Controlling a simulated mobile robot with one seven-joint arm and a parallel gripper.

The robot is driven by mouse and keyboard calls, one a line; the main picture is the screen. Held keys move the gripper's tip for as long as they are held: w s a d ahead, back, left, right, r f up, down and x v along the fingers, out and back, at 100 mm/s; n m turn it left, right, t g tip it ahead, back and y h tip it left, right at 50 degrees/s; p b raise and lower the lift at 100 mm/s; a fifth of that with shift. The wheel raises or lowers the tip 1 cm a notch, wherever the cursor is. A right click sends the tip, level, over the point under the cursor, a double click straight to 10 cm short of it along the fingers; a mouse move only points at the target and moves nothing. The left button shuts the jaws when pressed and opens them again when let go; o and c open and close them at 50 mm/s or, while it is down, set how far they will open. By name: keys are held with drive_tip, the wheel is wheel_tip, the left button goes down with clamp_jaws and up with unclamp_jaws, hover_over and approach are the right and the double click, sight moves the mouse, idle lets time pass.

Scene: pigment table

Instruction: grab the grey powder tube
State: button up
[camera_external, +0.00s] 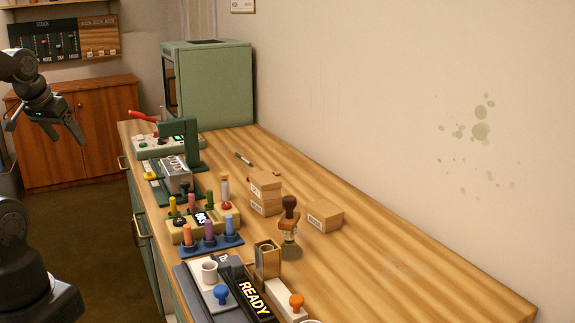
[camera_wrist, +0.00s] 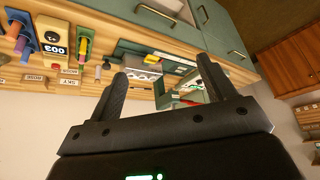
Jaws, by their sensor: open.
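No tube is clearly grey in either view. Orange (camera_external: 187,235), purple (camera_external: 209,231) and blue (camera_external: 229,225) tubes stand in a blue rack in front. My gripper (camera_external: 45,132) is open and empty at the left, in the air, well apart from the tubes. In the wrist view its fingers (camera_wrist: 162,70) are spread with nothing between them.
A green press (camera_external: 180,140) and a green cabinet-like machine (camera_external: 215,85) stand farther back on the wooden bench (camera_external: 400,270). The bench's right side is clear.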

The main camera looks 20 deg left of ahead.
drive_tip(key=c, duration=0.5)
drive_tip(key=shift+c, duration=0.2)
drive_tip(key=shift+w, duration=0.1)
